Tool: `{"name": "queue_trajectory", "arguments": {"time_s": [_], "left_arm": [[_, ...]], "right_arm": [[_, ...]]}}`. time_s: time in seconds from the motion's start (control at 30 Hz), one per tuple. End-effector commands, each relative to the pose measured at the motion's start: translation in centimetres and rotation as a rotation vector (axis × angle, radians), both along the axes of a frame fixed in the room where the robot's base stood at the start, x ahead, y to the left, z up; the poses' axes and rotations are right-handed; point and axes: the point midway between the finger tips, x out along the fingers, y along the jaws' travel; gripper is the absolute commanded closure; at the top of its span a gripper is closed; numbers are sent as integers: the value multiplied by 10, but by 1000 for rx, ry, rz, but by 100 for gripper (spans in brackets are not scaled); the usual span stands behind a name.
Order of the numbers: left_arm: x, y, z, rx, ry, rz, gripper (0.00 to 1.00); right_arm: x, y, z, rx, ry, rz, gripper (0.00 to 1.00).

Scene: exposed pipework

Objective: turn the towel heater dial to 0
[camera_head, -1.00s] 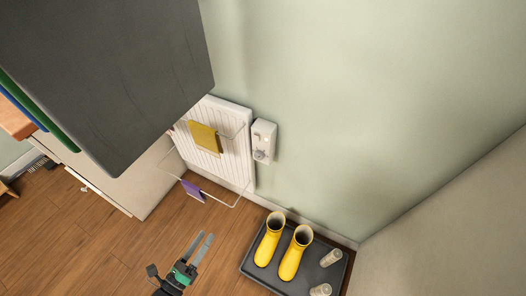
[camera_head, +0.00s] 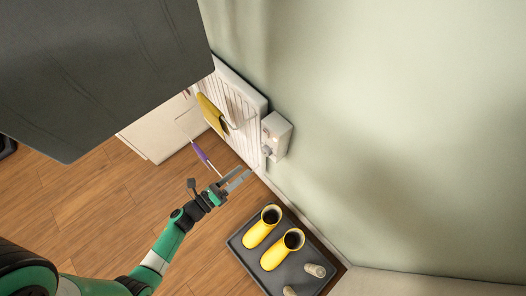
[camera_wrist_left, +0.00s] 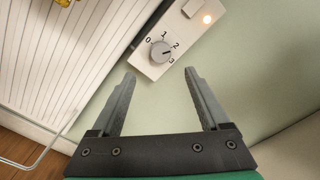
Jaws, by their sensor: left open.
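The towel heater's white control box (camera_head: 277,136) is on the green wall, just right of the white radiator (camera_head: 229,96). In the left wrist view, the round grey dial (camera_wrist_left: 161,51) has the marks 0, 1, 2 and 3 around it; I cannot tell its setting for sure. My left gripper (camera_head: 243,176) is open and empty, below the box in the head view. In the left wrist view its fingers (camera_wrist_left: 159,75) are spread, with the dial beyond and between their tips. My right gripper is not in view.
A wire rack with a yellow towel (camera_head: 211,114) and a purple cloth (camera_head: 201,153) sticks out from the radiator. Yellow boots (camera_head: 262,227) stand on a dark tray (camera_head: 238,245) below. A dark slab (camera_head: 100,70) fills the upper left. The wall right of the box is clear.

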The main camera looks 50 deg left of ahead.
Motion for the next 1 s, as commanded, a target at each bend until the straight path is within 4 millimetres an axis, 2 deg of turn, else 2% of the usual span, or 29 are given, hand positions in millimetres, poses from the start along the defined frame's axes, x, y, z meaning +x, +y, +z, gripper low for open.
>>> {"name": "queue_trajectory", "arguments": {"time_s": [0.2,0.4,0.53,0.77,0.87,1.0], "left_arm": [[50,-2,-3,0,-4,-5,21],[85,-2,-2,-1,-2,-3,21],[94,-2,-1,-1,-1,-1,21],[95,-2,0,-1,0,0,21],[95,-2,0,-1,-1,-1,36],[95,-2,0,-1,-1,-1,61]], "right_arm": [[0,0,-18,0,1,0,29],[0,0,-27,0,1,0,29],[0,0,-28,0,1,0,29],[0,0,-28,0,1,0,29],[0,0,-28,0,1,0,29],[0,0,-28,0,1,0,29]]}}
